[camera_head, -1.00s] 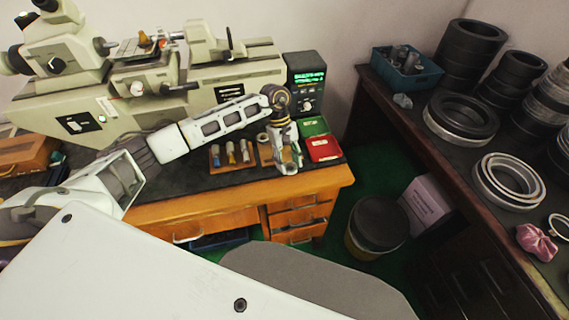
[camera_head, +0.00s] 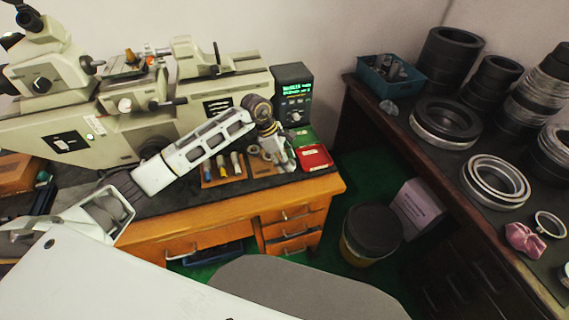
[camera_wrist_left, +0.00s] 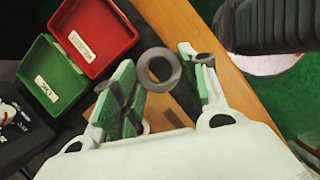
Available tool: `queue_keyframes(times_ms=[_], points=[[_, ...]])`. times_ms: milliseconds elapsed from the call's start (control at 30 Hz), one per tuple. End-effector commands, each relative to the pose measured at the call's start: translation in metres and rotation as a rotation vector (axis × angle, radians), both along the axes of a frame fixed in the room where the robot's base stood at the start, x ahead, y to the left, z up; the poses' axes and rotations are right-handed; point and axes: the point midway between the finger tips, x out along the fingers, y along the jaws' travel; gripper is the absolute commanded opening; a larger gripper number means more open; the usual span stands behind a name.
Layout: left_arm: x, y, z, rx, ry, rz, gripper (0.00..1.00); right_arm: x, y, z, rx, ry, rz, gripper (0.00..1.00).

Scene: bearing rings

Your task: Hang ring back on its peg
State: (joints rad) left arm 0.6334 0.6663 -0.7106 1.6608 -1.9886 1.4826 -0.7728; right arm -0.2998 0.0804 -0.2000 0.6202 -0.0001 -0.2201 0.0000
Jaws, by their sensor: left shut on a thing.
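My left gripper (camera_head: 287,163) is over the right end of the wooden desk, in front of the red tray. In the left wrist view, its fingers (camera_wrist_left: 164,73) are shut on a small dark grey ring (camera_wrist_left: 160,69), whose open face is toward the camera. A brown wooden stand (camera_wrist_left: 172,112) shows partly below and behind the ring, between the fingers. In the head view a small ring (camera_head: 253,150) lies beside the gripper on the desk. I cannot make out the peg clearly, and the gripper hides part of that spot. My right gripper is not in view.
A red tray (camera_head: 316,158) and a green tray (camera_head: 303,134) sit close to the gripper. A display box (camera_head: 292,92) and a large measuring machine (camera_head: 60,135) stand behind. A tool board (camera_head: 222,170) lies left. A dark bench (camera_head: 440,165) with bearing rings is at right.

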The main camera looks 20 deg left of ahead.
Motion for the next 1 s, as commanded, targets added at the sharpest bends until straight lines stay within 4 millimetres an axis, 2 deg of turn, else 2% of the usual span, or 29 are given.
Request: queue_keyframes(times_ms=[700,1000], points=[[0.026,0.013,0.019,-0.009,-0.005,0.594,0.16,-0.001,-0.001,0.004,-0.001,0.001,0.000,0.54],[0.033,0.018,0.025,-0.015,-0.008,0.737,0.16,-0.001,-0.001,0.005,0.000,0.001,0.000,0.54]])
